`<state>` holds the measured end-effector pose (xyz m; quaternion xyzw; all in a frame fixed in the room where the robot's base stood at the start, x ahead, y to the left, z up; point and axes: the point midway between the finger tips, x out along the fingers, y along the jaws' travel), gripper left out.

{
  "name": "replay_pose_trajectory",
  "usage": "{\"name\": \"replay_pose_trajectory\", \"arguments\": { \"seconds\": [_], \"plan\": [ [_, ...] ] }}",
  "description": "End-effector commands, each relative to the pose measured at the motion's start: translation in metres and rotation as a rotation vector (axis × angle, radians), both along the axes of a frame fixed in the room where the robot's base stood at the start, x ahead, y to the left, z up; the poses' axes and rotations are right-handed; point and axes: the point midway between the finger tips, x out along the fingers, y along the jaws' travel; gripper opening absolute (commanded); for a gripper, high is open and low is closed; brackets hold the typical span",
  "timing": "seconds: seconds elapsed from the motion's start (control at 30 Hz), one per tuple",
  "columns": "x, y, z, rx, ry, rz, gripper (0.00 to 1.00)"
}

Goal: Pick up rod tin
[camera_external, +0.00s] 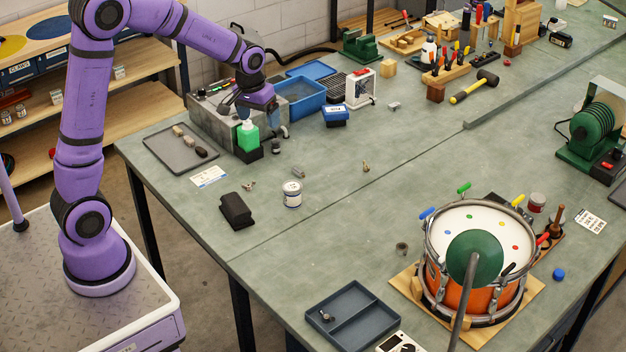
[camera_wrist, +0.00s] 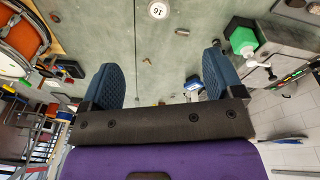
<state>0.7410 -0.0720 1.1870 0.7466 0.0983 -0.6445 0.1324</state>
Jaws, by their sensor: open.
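The rod tin seems to be the small white cylindrical tin (camera_external: 292,193) standing upright on the bench, left of the drum. In the wrist view, a round white top marked 16 (camera_wrist: 158,9) shows at the upper edge, likely the same tin, with its upper part cut off by the frame. My gripper (camera_external: 262,118) is over the back left of the bench, beside the green bottle and behind the tin, apart from it. In the wrist view, my gripper (camera_wrist: 160,70) has its two blue pads wide apart with nothing between them.
A green bottle (camera_external: 247,136) and a metal box stand close to my gripper. A black block (camera_external: 236,210) lies left of the tin, and a grey tray (camera_external: 165,152) lies further back. The drum (camera_external: 462,288) is at right. Bench around the tin is mostly clear.

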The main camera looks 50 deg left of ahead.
Motion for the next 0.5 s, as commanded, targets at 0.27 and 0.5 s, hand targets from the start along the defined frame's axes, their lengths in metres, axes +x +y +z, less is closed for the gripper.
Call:
{"name": "replay_pose_trajectory", "arguments": {
  "seconds": [0.27,0.5],
  "plan": [
    [0.057,-0.001,-0.089,0.001,0.08,0.076,0.87],
    [0.087,-0.002,-0.162,0.008,0.132,0.131,0.87]
  ]
}}
